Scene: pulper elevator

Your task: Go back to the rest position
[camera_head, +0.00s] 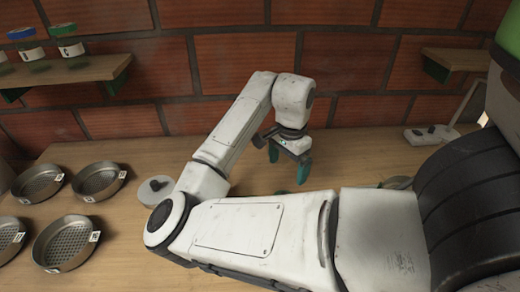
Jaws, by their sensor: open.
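My gripper (288,160) hangs from the end of my white arm, above the wooden table (130,235) and in front of the brick wall. Its teal fingers are apart, one at the left and one lower at the right, and nothing shows between them. My arm reaches in from the right, bends at an elbow at the lower left, then rises back toward the gripper. It hides part of the table.
Several round metal sieves (99,181) with labels stand at the left. A small grey disc-shaped item (154,189) lies close to my elbow. A shelf (65,75) with lidded jars is at the upper left. Another shelf (462,58) and a white switch box (431,134) are at the right.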

